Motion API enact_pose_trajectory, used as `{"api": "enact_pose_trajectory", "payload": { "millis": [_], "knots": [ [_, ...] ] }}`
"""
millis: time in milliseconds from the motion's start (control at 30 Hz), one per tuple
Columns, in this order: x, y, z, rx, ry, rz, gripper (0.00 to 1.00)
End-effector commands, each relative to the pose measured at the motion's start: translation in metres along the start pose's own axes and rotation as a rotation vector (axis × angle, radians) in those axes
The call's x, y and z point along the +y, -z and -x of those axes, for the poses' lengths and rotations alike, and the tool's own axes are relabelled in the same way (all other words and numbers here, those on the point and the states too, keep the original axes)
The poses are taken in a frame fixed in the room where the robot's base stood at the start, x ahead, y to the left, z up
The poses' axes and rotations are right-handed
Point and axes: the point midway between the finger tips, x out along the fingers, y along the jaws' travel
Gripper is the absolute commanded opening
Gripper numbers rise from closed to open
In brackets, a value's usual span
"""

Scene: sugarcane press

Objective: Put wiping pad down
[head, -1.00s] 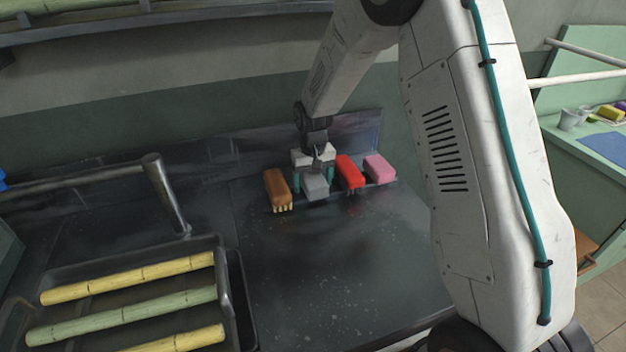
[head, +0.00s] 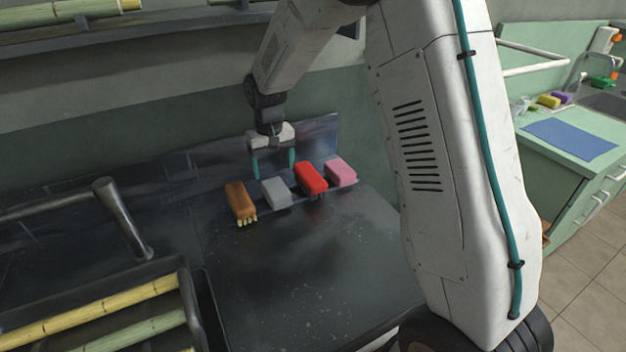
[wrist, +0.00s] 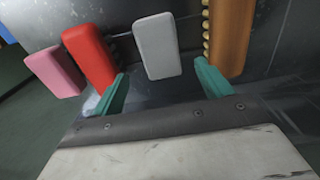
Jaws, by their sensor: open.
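The wiping pad, which looks to be the grey block (head: 276,193), lies on the dark counter in a row with other blocks. In the wrist view the grey pad (wrist: 158,45) sits beyond and between my two teal fingertips, with clear gaps on both sides. My gripper (head: 273,171) is open and empty, raised just behind and above the pad, and does not touch it.
A brown brush (head: 240,203) stands left of the pad. A red brush (head: 311,178) and a pink block (head: 341,172) stand to its right. A tray of cane (head: 90,312) is at the lower left. The counter in front (head: 300,265) is bare.

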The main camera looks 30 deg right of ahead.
Motion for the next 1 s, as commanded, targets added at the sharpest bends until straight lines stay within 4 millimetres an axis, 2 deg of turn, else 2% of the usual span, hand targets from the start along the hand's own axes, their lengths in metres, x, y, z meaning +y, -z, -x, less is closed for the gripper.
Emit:
{"api": "enact_pose_trajectory", "payload": {
  "millis": [133, 267, 400, 600, 800, 1000],
  "knots": [
    [0.001, -0.007, 0.012, 0.005, 0.000, 0.000, 0.78],
    [0.005, -0.034, 0.048, 0.019, 0.001, -0.001, 0.78],
    [0.011, -0.084, 0.098, 0.037, 0.001, -0.001, 0.78],
    [0.019, -0.167, 0.149, 0.059, 0.000, -0.002, 0.78],
    [0.025, -0.252, 0.177, 0.082, -0.001, -0.001, 0.78],
    [0.029, -0.331, 0.180, 0.103, -0.002, -0.002, 0.78]
  ]
}}
